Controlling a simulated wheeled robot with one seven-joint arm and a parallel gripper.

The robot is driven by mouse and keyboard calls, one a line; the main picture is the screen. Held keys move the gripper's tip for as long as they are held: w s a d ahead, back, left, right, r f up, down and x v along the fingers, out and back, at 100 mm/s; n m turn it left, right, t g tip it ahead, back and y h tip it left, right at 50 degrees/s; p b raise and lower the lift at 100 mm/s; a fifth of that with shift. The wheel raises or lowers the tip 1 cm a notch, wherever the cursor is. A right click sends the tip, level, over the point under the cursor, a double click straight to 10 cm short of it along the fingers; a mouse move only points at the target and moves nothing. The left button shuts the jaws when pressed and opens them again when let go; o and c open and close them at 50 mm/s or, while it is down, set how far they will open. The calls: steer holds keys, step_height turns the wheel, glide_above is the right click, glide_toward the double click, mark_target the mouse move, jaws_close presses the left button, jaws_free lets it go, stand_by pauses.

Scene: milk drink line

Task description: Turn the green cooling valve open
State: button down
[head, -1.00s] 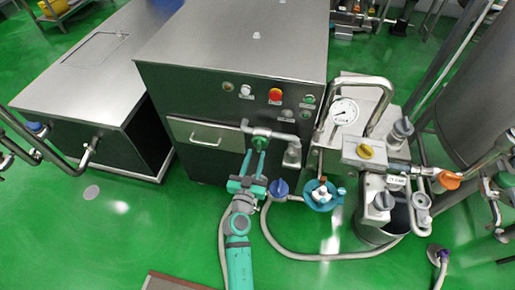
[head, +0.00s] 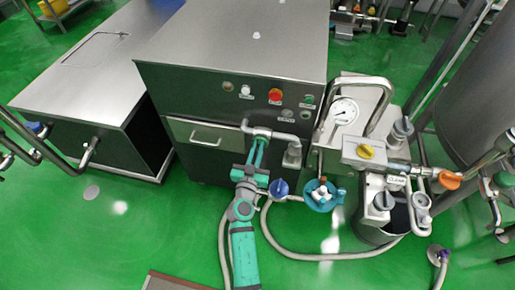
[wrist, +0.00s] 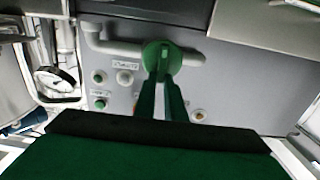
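The green cooling valve (wrist: 148,48) is a round green knob on the pipe across the grey cabinet front, seen in the wrist view. My gripper (wrist: 163,68) reaches straight to it. Its two long green fingers run close together, and their tips meet the valve's middle, apparently shut on its handle. The tips cover part of the knob, so the exact contact is hidden. In the head view my gripper (head: 262,141) is at the cabinet front just below the pipe, and the valve is mostly hidden by the fingers.
A red button (head: 275,95) and several small buttons sit on the cabinet front above. A blue knob (head: 280,188) and a blue valve (head: 322,195) are close on the right. A drawer handle (head: 205,142) is to the left.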

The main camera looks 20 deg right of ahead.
steer(key=shift+w+a+f+n, duration=0.25)
steer(key=shift+a+f+n, duration=0.15)
steer(key=shift+n, duration=2.55)
steer(key=shift+w+a+f+n, duration=0.25)
steer(key=shift+f+n, duration=0.2)
steer(key=shift+n, duration=2.55)
steer(key=shift+w+a+f+n, duration=0.2)
steer(key=shift+a+f+n, duration=0.25)
steer(key=shift+n, duration=2.5)
steer(key=c, duration=1.8)
jaws_free()
steer(key=v, duration=1)
steer(key=shift+s+a, duration=0.2)
steer(key=shift+s, duration=0.2)
